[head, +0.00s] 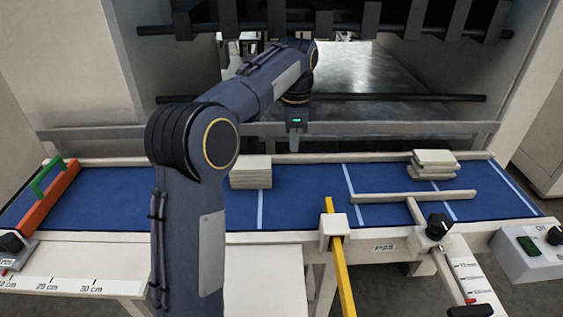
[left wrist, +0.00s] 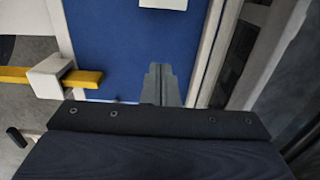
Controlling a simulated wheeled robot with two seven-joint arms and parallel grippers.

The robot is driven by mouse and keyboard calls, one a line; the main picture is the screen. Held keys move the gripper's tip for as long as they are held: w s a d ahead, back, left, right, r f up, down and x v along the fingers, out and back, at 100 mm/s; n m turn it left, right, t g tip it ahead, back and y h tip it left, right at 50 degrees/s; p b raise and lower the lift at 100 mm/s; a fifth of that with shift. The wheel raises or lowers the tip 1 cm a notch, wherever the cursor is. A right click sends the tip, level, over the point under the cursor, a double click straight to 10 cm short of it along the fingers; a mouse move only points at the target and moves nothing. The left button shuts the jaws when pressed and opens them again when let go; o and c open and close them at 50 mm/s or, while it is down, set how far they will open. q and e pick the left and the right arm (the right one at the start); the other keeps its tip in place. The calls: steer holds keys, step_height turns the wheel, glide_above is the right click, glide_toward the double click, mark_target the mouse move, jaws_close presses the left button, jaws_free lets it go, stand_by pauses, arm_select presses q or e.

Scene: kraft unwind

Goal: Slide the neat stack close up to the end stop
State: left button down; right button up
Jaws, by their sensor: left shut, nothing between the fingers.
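The neat stack (head: 250,172) of pale flat pieces stands squared on the blue surface (head: 300,205), left of centre, partly beside my arm in the head view. A pale corner at the top of the left wrist view (left wrist: 163,3) looks like it. An orange bar (head: 50,198) with a green handle lies across the left end and looks like the end stop. My left gripper (head: 296,145) is to the right of the neat stack, apart from it, pointing down near the back rail. Its fingers (left wrist: 160,85) are shut and empty. My right gripper is not in view.
An uneven stack (head: 433,164) stands at the right behind a pale T-shaped fence (head: 413,197). A yellow bar (head: 341,270) in a white block sits at the front edge. The blue surface between the neat stack and the orange bar looks clear.

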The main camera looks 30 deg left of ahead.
mark_target(251, 173)
arm_select(q)
step_height(251, 173, down, 7)
steer(key=shift+s+f, duration=0.1)
steer(key=shift+f, duration=0.1)
steer(key=a, duration=0.1)
steer(key=s, duration=0.1)
steer(key=a+p, duration=0.1)
steer(key=shift+s+a+f, duration=0.25)
steer(key=shift+s+a, duration=0.05)
steer(key=shift+s, duration=0.05)
steer(key=shift+s+a+f, duration=0.1)
steer(key=shift+s+a, duration=0.15)
steer(key=shift+a, duration=0.2)
